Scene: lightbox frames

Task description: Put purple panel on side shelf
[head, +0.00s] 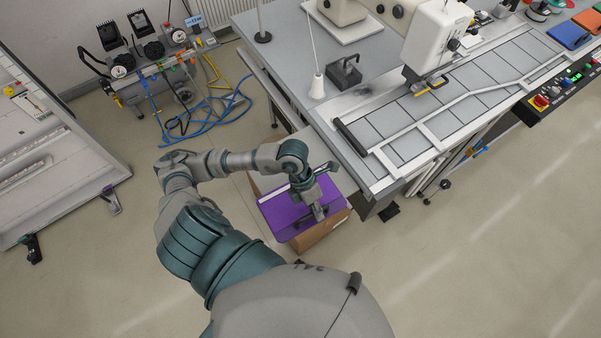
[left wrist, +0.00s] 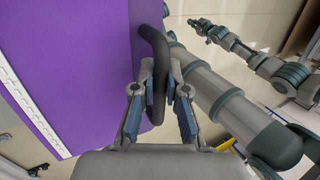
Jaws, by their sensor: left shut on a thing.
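The flat purple panel (head: 280,213) hangs below the left side of the grey workbench in the head view and fills the left of the left wrist view (left wrist: 70,60). A pale perforated strip runs along one edge of it. A dark curved handle (left wrist: 156,55) stands out from the panel. My left gripper (head: 318,212) is over the panel; in the left wrist view its fingers (left wrist: 159,85) are closed around the handle. I cannot tell which surface is the side shelf. My right gripper does not show clearly in either view.
A cardboard box (head: 322,234) is just under the panel. The workbench (head: 300,60) with a white machine (head: 436,40) stands to the right. A compressor with blue and yellow hoses (head: 205,120) is at the back left. A pale panelled frame (head: 60,150) stands at far left. Floor between is clear.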

